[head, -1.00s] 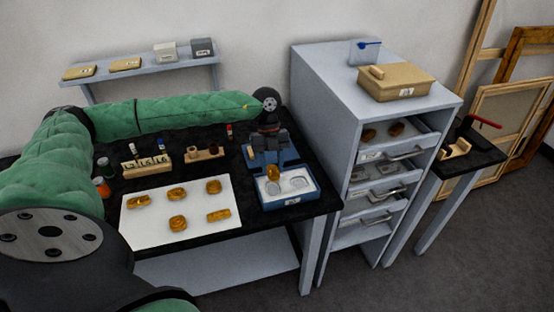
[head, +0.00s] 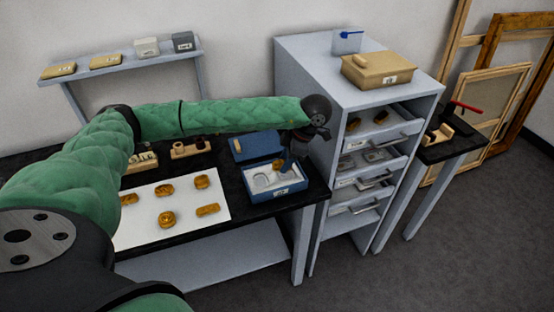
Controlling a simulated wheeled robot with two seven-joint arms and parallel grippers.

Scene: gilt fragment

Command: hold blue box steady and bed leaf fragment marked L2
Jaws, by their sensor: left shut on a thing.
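The blue box (head: 291,187) stands open at the right end of the black table, its blue lid panel (head: 251,146) behind it. Pale round recesses show in its light insert. My left gripper (head: 285,164) reaches down over the back right part of the box. It is shut on a gold-brown leaf fragment (head: 277,164), which shows beside the dark fingers. I cannot tell whether the fragment touches the insert, and no L2 mark is readable. My right gripper is out of view.
Several gold-brown fragments lie on a white sheet (head: 185,221). A grey drawer cabinet (head: 314,104) stands close to the right of the box, with a tan lidded box (head: 376,75) on top. My left arm hides part of the table's back.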

